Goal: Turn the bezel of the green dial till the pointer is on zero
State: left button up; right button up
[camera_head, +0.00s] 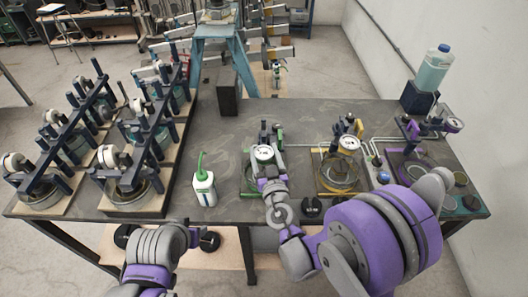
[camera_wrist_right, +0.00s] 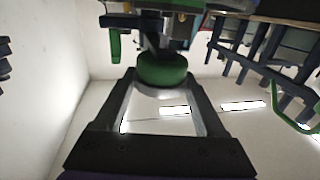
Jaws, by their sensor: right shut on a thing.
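The green dial (camera_head: 264,153) shows its white face on the green lever frame, at the middle of the table. Its pointer is too small to read. In the right wrist view the dial's green rounded body (camera_wrist_right: 163,68) sits between my fingertips, and its face cannot be read there. My right gripper (camera_head: 267,173) reaches in from the front. In the wrist view my right gripper (camera_wrist_right: 163,80) has one finger on each side of the dial, shut on its bezel. My left arm shows at the bottom left, but its gripper does not show.
A yellow lever frame (camera_head: 345,170) stands right of the green one, and a purple one (camera_head: 425,170) beyond it. A white bottle with green spout (camera_head: 204,188) stands at the left. Several dark lever frames (camera_head: 130,180) fill the table's left.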

jog(key=o, duration=1.3)
pick_arm(q)
jog(key=shift+s+f+b, duration=0.7)
jog(key=shift+f, duration=0.35)
pick_arm(e)
jog(key=v, duration=1.1)
pick_arm(q)
jog(key=shift+w, duration=0.1)
pick_arm(e)
jog(key=shift+w, duration=0.15)
